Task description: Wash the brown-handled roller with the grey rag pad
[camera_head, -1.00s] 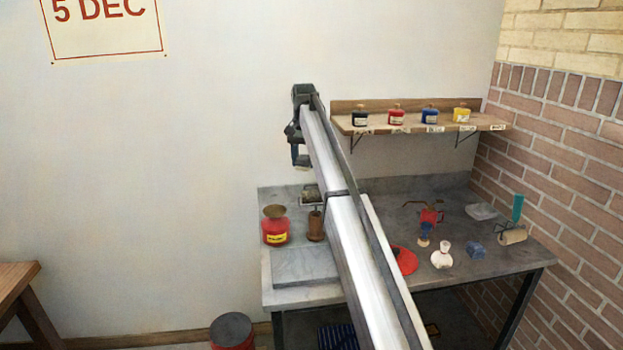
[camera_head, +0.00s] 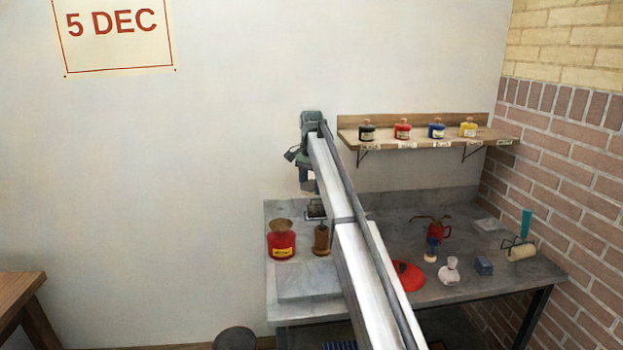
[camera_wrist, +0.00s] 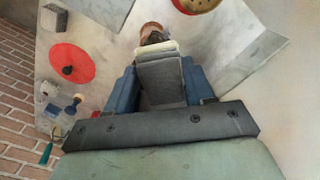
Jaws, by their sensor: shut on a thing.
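My gripper (camera_head: 308,184) is above the back left of the bench. In the wrist view its blue fingers (camera_wrist: 165,85) are shut on a grey pad (camera_wrist: 162,82), a block with a paler layer at its far end; this looks like the rag pad. In the wrist view the brown handle (camera_wrist: 152,28) shows just beyond the pad, which hides most of the roller. I cannot tell whether pad and roller touch.
A red can with a brown top (camera_head: 281,245) stands close left of the roller. A grey slab (camera_head: 308,281) lies in front.

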